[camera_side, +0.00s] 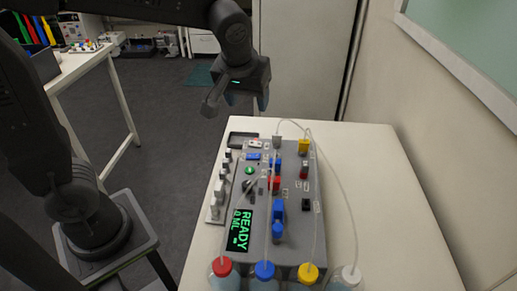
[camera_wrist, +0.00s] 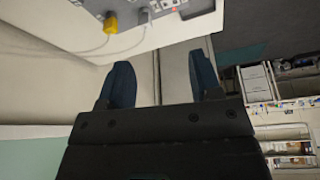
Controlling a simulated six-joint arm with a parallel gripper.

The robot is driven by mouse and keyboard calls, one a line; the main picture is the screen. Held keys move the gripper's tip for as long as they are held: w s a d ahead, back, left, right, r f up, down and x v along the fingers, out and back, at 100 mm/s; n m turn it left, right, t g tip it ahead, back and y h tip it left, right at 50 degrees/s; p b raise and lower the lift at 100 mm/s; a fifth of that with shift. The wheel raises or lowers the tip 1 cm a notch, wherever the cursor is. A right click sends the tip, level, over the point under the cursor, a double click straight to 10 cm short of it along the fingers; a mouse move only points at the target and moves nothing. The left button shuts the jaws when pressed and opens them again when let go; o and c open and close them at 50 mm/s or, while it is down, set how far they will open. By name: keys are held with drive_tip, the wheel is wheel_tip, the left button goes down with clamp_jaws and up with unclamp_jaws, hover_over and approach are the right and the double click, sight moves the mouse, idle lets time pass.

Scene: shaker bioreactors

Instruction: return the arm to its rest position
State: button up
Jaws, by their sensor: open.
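My gripper (camera_side: 246,101) hangs in the air above and beyond the far end of the bioreactor device in the side view. In the wrist view my gripper (camera_wrist: 160,80) shows two blue fingers spread apart with nothing between them. The grey device (camera_side: 237,184) lies on a white table, and its display reads READY and 0 ML. Bottles with a red cap (camera_side: 221,266), a blue cap (camera_side: 264,270), a yellow cap (camera_side: 308,273) and a white cap (camera_side: 350,274) stand at its near end. My gripper touches none of these.
The white table (camera_side: 390,190) is clear to the right of the device. Thin tubes (camera_side: 345,205) arch above the device and down to the bottles. A wall (camera_side: 440,100) stands at the right. Another white table (camera_side: 75,68) stands at the left, with open grey floor between.

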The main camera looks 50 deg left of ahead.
drive_tip(key=s+a+m+t+h, duration=0.1)
drive_tip(key=s+m, duration=0.5)
drive_tip(key=s, duration=0.9)
drive_tip(key=shift+s+f+t+h, duration=0.15)
drive_tip(key=shift+s+t+h, duration=0.1)
drive_tip(key=shift+t+h, duration=0.25)
